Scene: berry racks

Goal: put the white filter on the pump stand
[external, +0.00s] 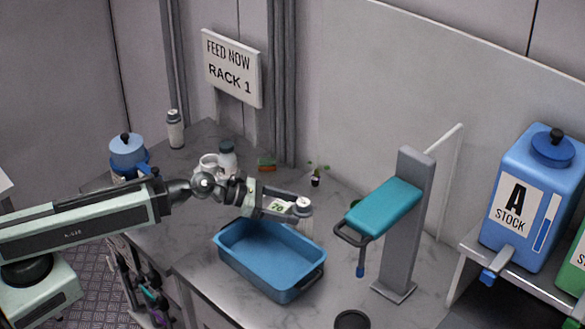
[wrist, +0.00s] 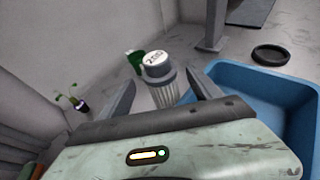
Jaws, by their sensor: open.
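A ribbed, whitish cylinder with a marked white top, seemingly the white filter (external: 306,224), stands upright at the end of my gripper (external: 298,208). In the wrist view, the filter (wrist: 163,92) appears between the two spread fingers of my gripper (wrist: 160,86), just beyond or between their tips; contact cannot be told. My gripper is open. A grey upright column on a foot (external: 404,235), seemingly the pump stand, carries a teal arm (external: 384,206) to the right of my gripper. Only its lower part (wrist: 213,28) shows in the wrist view.
A blue tray (external: 302,290) lies just below and in front of my gripper. A dark round dish (external: 352,320) is near the front. A small potted plant (external: 316,180) stands behind my gripper.

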